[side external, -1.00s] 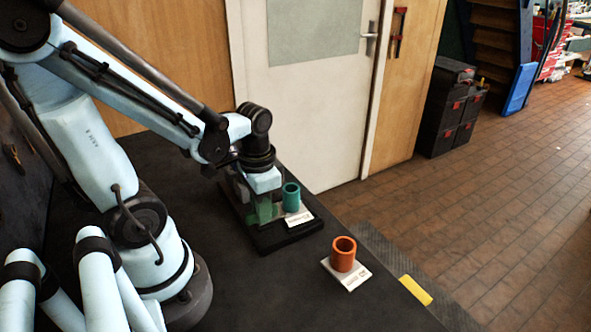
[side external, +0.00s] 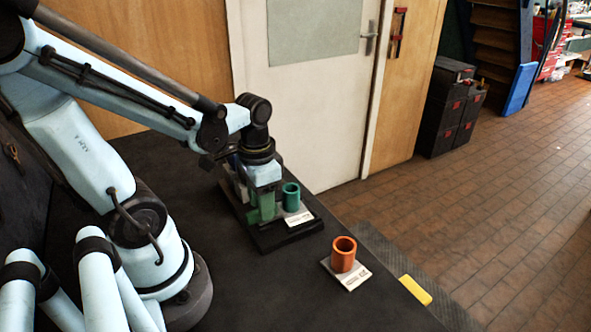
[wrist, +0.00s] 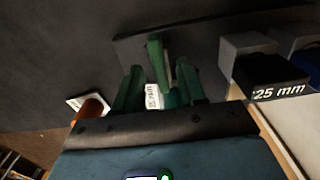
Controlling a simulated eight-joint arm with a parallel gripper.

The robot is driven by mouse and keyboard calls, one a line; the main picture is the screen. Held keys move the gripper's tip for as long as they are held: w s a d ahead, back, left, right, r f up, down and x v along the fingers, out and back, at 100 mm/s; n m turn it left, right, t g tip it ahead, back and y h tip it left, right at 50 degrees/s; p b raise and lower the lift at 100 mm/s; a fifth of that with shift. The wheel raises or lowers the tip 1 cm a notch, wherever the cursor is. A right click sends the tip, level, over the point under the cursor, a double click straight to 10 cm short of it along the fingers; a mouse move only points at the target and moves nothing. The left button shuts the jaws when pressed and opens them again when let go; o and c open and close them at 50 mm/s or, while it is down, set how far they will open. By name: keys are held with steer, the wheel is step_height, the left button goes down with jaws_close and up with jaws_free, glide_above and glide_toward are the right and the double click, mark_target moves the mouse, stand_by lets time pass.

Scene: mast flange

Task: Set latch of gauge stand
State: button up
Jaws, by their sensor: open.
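The gauge stand has a dark flat base (side external: 290,236) on the dark table. A teal cup-shaped cylinder (side external: 291,197) stands upright on it beside a white label plate (side external: 299,218). My gripper (side external: 262,214) is low over the stand, just left of the teal cylinder. In the wrist view my gripper's (wrist: 158,78) green fingers are spread apart. A narrow green upright piece, probably the latch (wrist: 157,52), shows just beyond and between the fingertips. I cannot tell whether the fingers touch it. The wrist and fingers hide part of the stand in the side view.
An orange cup-shaped cylinder (side external: 343,254) stands on a white label plate (side external: 350,277) near the table's right edge. A grey block (wrist: 246,46) and a black block marked 25 mm (wrist: 270,82) sit right of the fingers. The table in front is clear.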

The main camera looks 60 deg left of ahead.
step_height(320, 180, up, 10)
steer(key=shift+r, duration=0.2)
stand_by(0.5)
steer(key=w+d+f+t, duration=0.2)
steer(key=w+d+t, duration=0.4)
steer(key=w+t, duration=0.1)
stand_by(0.3)
